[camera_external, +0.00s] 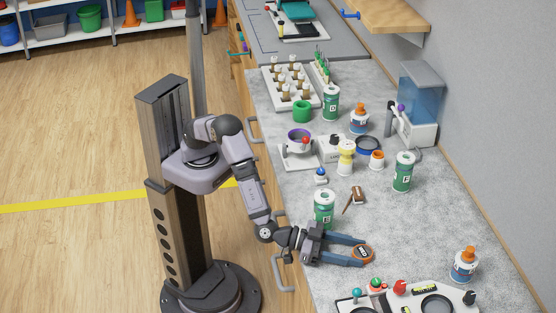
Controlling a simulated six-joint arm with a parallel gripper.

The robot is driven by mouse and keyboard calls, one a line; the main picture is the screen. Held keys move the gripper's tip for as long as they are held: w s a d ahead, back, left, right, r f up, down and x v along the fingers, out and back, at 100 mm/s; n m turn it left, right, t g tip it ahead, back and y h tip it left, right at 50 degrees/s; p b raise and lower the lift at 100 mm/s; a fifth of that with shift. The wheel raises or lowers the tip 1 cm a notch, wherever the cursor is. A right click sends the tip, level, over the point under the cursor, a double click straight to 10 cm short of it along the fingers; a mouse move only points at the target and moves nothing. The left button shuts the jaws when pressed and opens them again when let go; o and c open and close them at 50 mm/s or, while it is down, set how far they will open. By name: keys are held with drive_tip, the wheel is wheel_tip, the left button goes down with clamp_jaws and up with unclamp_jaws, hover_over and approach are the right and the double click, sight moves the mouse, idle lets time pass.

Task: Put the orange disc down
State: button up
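The orange disc (362,254) has an orange rim, a dark top and a small pale label. It sits between the two blue fingertips of my gripper (363,251), which reaches right over the front part of the grey counter. The fingers appear closed on the disc from both sides. I cannot tell whether the disc touches the counter or hangs just above it.
A green-and-white canister (324,209) stands close behind my gripper. A brown-handled tool (354,198) lies behind the disc. A white panel with knobs (408,300) is in front. An orange-capped bottle (464,264) stands right. The counter (420,235) right of the disc is clear.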

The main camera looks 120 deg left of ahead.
sight(328, 246)
drive_tip(key=shift+o, duration=1.2)
drive_tip(key=shift+b, duration=0.3)
drive_tip(key=shift+o, duration=0.4)
drive_tip(key=shift+b+v, duration=0.7)
drive_tip(key=shift+v, duration=2.95)
drive_tip(key=shift+f, duration=0.1)
